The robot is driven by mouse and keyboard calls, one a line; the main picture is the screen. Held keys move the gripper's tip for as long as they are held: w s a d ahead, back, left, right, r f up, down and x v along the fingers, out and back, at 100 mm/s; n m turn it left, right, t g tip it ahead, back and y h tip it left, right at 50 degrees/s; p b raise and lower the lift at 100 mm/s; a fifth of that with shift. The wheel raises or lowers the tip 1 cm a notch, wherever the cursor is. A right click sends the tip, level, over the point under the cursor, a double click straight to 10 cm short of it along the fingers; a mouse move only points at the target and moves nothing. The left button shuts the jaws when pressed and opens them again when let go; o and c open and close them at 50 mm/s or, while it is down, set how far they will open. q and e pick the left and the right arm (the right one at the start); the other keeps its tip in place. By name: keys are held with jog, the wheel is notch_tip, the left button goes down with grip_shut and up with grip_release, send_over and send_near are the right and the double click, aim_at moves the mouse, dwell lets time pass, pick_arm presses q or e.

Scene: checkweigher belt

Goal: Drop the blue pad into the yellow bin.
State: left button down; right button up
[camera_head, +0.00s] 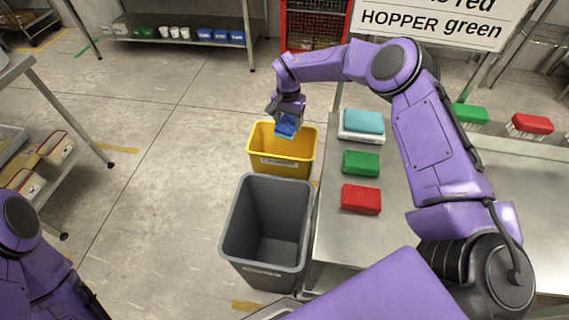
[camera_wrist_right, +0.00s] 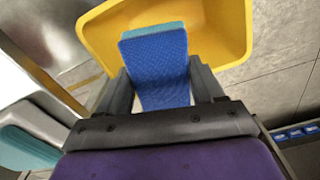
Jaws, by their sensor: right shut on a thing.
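The blue pad (camera_head: 286,125) is held by my right gripper (camera_head: 284,117) above the yellow bin (camera_head: 282,165), near its back rim. In the right wrist view the blue pad (camera_wrist_right: 158,72) sits between the two fingers of my right gripper (camera_wrist_right: 160,88). The yellow bin (camera_wrist_right: 225,30) shows beyond the pad there, and its opening lies behind the pad. My right gripper is shut on the pad. Part of my left arm shows at the lower left of the head view, but its gripper is out of view.
A grey bin (camera_head: 265,225) stands in front of the yellow one. To the right, a metal table (camera_head: 335,225) carries a teal pad on a white base (camera_head: 362,125), a green pad (camera_head: 361,163) and a red pad (camera_head: 361,199). Floor left of the bins is clear.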

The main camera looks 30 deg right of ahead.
jog(key=shift+w+f, duration=0.15)
jog(key=shift+f, duration=0.2)
jog(key=shift+r, duration=0.15)
jog(key=o, duration=1.1)
jog(key=shift+c, duration=0.2)
notch_tip(320, 180, up, 10)
jog(key=shift+r+b, duration=0.25)
jog(key=shift+b, duration=0.55)
